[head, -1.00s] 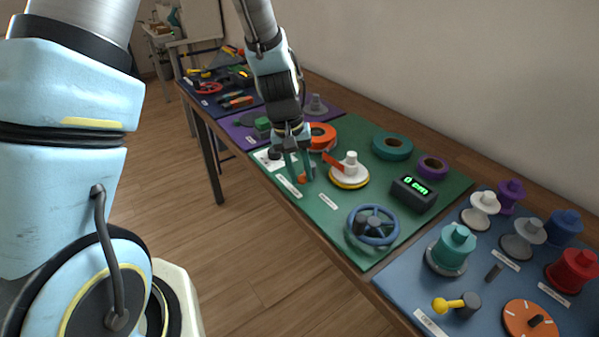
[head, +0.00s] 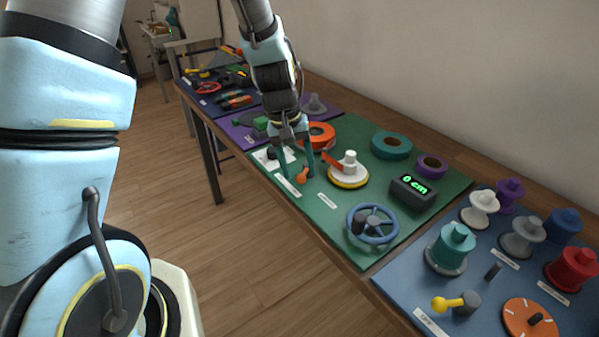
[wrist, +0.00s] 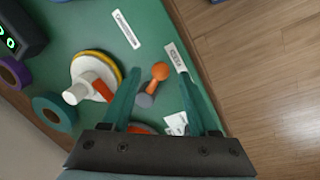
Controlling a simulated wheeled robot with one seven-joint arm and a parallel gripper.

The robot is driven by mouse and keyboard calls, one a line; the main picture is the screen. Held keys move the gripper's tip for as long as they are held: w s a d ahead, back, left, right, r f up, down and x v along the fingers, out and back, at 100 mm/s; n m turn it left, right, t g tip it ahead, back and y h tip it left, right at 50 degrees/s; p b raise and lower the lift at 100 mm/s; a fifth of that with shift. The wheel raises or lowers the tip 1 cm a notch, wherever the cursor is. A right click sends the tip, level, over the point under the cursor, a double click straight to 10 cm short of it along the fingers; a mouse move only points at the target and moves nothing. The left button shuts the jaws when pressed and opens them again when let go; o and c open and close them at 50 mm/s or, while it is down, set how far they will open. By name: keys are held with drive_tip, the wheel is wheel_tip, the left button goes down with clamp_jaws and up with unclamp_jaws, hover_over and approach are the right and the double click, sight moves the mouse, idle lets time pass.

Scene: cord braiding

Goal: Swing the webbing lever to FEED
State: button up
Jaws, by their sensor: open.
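The webbing lever, a short arm with an orange knob (head: 302,176) on a grey hub, stands at the near edge of the green mat. In the wrist view its orange knob (wrist: 160,71) points away from the grey hub (wrist: 145,97) toward a white label (wrist: 175,57), whose small print I cannot read surely. My gripper (head: 298,172) is open, its teal fingers spread on either side of the lever. In the wrist view the knob shows between the fingertips, with a gap on both sides. I cannot tell whether a finger touches the hub.
A white spool on a yellow-rimmed disc (head: 346,180) with a red arm stands close to the right of my gripper. An orange ring (head: 321,134) lies behind. A blue handwheel (head: 372,225) and a display reading 0 cm (head: 413,193) are further right.

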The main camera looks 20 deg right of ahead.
wheel_tip(320, 180, up, 9)
drive_tip(key=a+b, duration=0.1)
drive_tip(key=shift+w+a, duration=0.3)
drive_tip(key=shift+w, duration=0.05)
